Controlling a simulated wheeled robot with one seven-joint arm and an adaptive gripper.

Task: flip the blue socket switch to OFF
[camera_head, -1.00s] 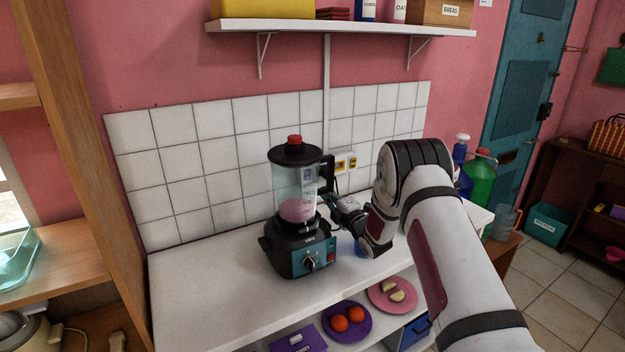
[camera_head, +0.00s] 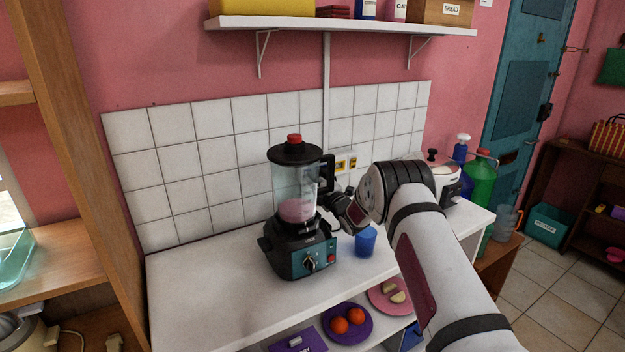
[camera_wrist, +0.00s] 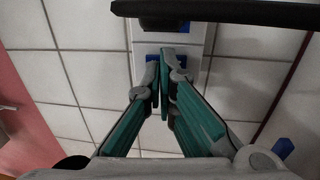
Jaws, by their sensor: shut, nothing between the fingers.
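In the wrist view, a pale socket plate (camera_wrist: 142,36) is on the tiled wall, with a blue part (camera_wrist: 152,57) near my fingertips and another blue patch (camera_wrist: 180,26) partly behind a black bar. I cannot tell which way a switch is set. The wall sockets (camera_head: 346,162) also show in the head view, right of the blender, with yellowish parts. My gripper (camera_wrist: 162,82) has teal fingers, shut and empty, their tips just below the blue part in the picture; contact cannot be told. In the head view my gripper (camera_head: 334,200) is partly hidden beside the blender.
The blender (camera_head: 302,205) stands close left of my gripper. A blue cup (camera_head: 365,241) stands on the white counter (camera_head: 215,285) below my wrist. A white cooker (camera_head: 446,182) and bottles are right of my arm. A shelf (camera_head: 350,27) hangs above.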

